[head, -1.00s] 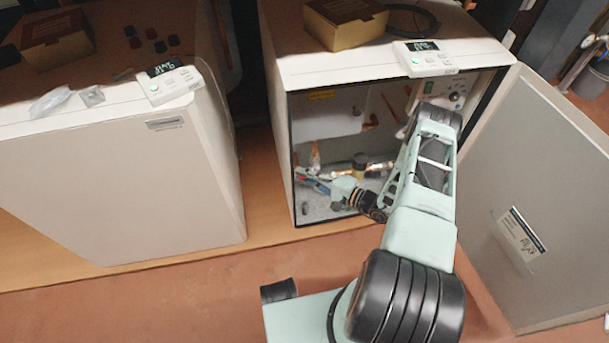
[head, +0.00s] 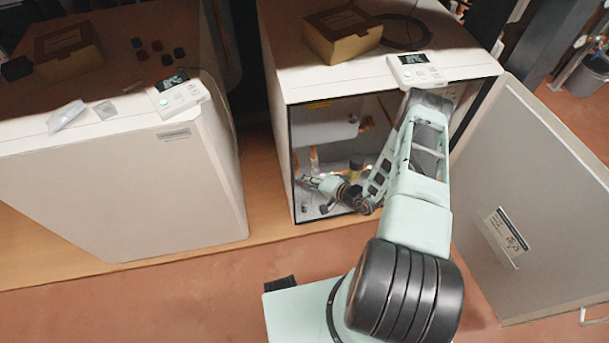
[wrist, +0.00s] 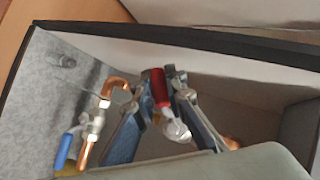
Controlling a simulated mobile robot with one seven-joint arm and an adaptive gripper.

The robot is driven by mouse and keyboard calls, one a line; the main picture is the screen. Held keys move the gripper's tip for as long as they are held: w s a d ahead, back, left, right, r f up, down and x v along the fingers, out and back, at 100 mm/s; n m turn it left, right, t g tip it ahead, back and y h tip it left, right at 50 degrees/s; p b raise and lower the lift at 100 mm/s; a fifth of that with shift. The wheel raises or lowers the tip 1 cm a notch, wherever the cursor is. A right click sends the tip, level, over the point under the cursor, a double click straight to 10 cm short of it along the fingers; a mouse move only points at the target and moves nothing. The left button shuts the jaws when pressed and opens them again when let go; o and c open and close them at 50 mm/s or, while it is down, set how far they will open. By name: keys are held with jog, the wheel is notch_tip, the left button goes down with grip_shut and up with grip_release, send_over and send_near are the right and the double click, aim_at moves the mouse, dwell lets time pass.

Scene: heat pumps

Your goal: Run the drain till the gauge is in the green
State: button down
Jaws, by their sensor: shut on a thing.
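My gripper (wrist: 161,82) is inside the open right-hand heat pump (head: 283,140), low and toward its left side. In the wrist view its two fingers are closed around a red valve handle (wrist: 158,88). A silver fitting shows just below the handle, between the fingers. A second valve with a blue handle (wrist: 64,151) sits on copper pipework to the left, apart from the fingers. In the head view my arm covers much of the cabinet's right interior. I cannot make out a gauge or its needle in either view.
The cabinet's grey door (head: 500,200) stands open to the right. A cardboard box (head: 342,35) and a control panel (head: 415,70) sit on top. A closed heat pump (head: 120,190) stands to the left. A copper pipe (wrist: 115,84) runs close to the left finger.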

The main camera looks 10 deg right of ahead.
jog(key=shift+d+f+n+h+p, duration=0.2)
jog(key=shift+n+h+p, duration=0.1)
jog(key=shift+h+p, duration=0.15)
jog(key=c, duration=2)
grip_release()
jog(key=shift+o, duration=0.2)
jog(key=v, duration=1.2)
jog(key=shift+w+r, duration=0.15)
